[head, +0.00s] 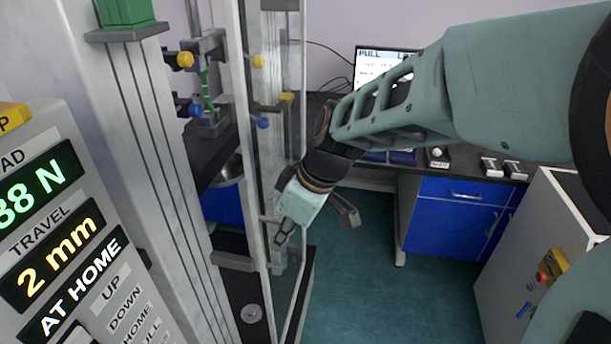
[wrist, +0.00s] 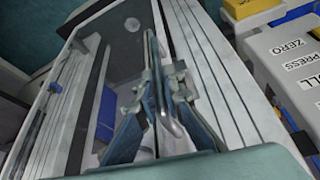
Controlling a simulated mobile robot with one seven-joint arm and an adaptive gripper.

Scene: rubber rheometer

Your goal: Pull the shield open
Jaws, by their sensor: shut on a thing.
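The shield (head: 293,130) is a tall clear panel in a grey metal frame on the front of the test machine, in the middle of the head view. My gripper (head: 281,236) reaches it from the right at its lower part. In the wrist view my gripper (wrist: 158,88) is shut on a thin grey upright bar (wrist: 150,48), which looks like the shield's handle. The fingers partly hide the bar. How far the shield stands from the machine is hard to tell.
A control panel (head: 62,255) with displays stands at the left, reading "2 mm" and "AT HOME". Blue drawers (head: 455,215) under a dark bench, a monitor (head: 375,62) and a grey cabinet (head: 545,225) lie behind and right. Green floor (head: 350,280) is clear between.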

